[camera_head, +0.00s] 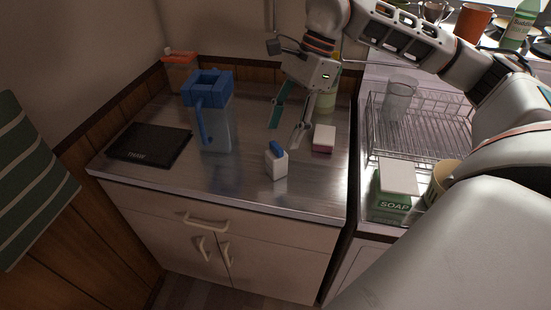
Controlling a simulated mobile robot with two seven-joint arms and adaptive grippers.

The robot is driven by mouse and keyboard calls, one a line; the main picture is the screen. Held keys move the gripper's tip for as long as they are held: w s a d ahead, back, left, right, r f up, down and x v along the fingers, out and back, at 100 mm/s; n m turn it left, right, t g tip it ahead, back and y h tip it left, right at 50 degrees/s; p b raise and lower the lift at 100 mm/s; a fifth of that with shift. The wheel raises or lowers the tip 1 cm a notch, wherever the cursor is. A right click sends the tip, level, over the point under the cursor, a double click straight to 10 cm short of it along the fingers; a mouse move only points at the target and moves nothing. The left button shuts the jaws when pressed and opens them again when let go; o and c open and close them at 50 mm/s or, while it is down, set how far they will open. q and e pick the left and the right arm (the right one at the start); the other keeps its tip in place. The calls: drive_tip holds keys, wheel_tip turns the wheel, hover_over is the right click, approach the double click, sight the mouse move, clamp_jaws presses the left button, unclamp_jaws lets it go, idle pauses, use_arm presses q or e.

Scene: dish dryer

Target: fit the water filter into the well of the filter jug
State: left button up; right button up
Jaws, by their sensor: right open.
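The filter jug (217,134) stands upright on the metal counter, with a clear bluish body, a blue top (208,84) and a blue handle facing me. The top has a square opening, its inside hard to make out. A small white block with a blue top, which looks like the water filter (276,163), stands upright near the counter's front edge, right of the jug. My right gripper (286,137) is open and empty, pointing down behind the filter and apart from it. My left gripper is not in view.
A pink and white sponge (324,139) lies right of the filter. A green container (327,101) stands behind my right gripper. The wire rack (430,135) and soap box (395,187) are at right.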

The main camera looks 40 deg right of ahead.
sight(277, 145)
drive_tip(key=b+x, duration=0.1)
drive_tip(key=x, duration=0.5)
drive_tip(key=shift+w, duration=0.15)
drive_tip(key=shift+d+r, duration=0.1)
drive_tip(key=shift+r, duration=0.05)
drive_tip(key=c, duration=1.2)
